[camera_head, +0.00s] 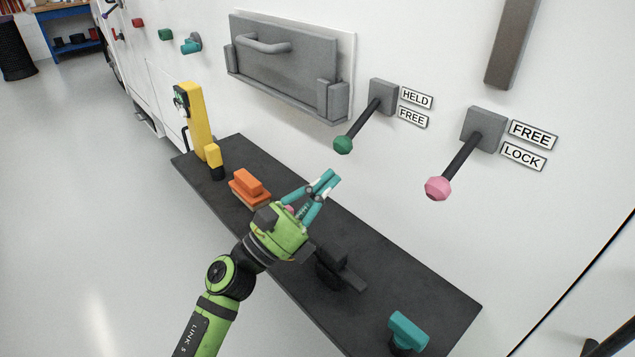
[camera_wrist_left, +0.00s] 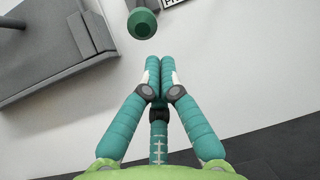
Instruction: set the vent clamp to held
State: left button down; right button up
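The vent clamp is the lever labelled HELD and FREE: a grey mount (camera_head: 383,96) on the white wall with a dark rod slanting down-left to a green knob (camera_head: 344,145). HELD (camera_head: 416,97) is the upper label, FREE (camera_head: 412,117) the lower; the knob hangs low, below both. My left gripper (camera_head: 328,182), with teal fingers, is below the knob, apart from it. In the left wrist view its fingertips (camera_wrist_left: 160,62) lie together with nothing between them, and the green knob (camera_wrist_left: 142,23) is just beyond. My right gripper is not in view.
A second lever with a pink knob (camera_head: 438,188), labelled FREE and LOCK, is to the right. A grey hatch (camera_head: 280,62) is up-left. The dark shelf (camera_head: 420,280) below holds a yellow device (camera_head: 197,120), an orange block (camera_head: 247,188) and a teal-topped item (camera_head: 408,330).

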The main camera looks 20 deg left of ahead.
aim_at(356, 129)
pick_arm(q)
jog(key=shift+p+x, duration=0.95)
jog(key=shift+x, duration=2)
jog(key=shift+s, duration=0.1)
